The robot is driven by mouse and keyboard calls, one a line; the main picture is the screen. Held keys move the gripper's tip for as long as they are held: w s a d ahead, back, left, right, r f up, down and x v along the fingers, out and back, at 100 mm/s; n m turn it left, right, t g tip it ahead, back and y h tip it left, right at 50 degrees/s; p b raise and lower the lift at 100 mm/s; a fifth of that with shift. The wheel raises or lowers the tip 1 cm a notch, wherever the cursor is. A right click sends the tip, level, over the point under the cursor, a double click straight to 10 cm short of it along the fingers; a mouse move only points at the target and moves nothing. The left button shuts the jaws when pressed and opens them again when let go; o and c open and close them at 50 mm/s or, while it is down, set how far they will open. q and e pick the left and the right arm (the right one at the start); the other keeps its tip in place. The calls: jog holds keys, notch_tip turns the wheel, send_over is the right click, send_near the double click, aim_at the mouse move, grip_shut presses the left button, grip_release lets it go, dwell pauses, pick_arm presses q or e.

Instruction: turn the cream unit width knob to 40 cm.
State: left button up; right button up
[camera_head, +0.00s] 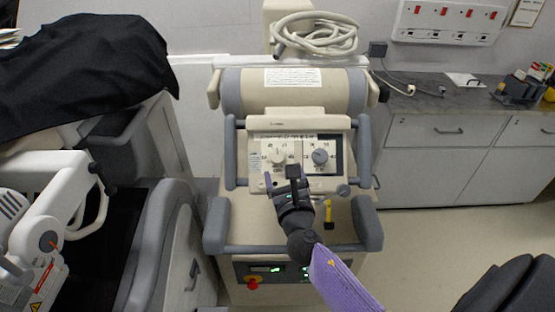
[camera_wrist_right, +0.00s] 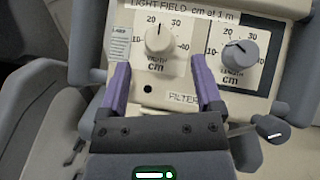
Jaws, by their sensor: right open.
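The cream width knob (camera_wrist_right: 158,38) sits on the left side of the cream control panel; it also shows in the head view (camera_head: 277,157). Its pointer line faces roughly up, between the 20 and 30 marks; the 40 mark is at its right. A grey knob (camera_wrist_right: 239,53) is on the right side of the panel. My right gripper (camera_wrist_right: 160,80) is open, its purple fingers apart below and to either side of the cream knob, with nothing between them. It also shows in front of the panel in the head view (camera_head: 292,173). My left gripper is not in view.
Grey handle bars (camera_head: 363,150) flank the panel. A small grey-tipped lever (camera_wrist_right: 273,134) sticks out at the panel's lower right. A red button (camera_head: 253,282) is on the cart's lower front. A black cloth (camera_head: 90,65) covers equipment at the left.

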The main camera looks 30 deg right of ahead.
aim_at(278, 160)
jog(key=x, duration=0.3)
jog(key=shift+w+f, duration=0.15)
jog(key=shift+w, duration=0.15)
jog(key=shift+w+d, duration=0.2)
jog(key=shift+w, duration=0.35)
jog(key=shift+b, duration=0.3)
grip_shut()
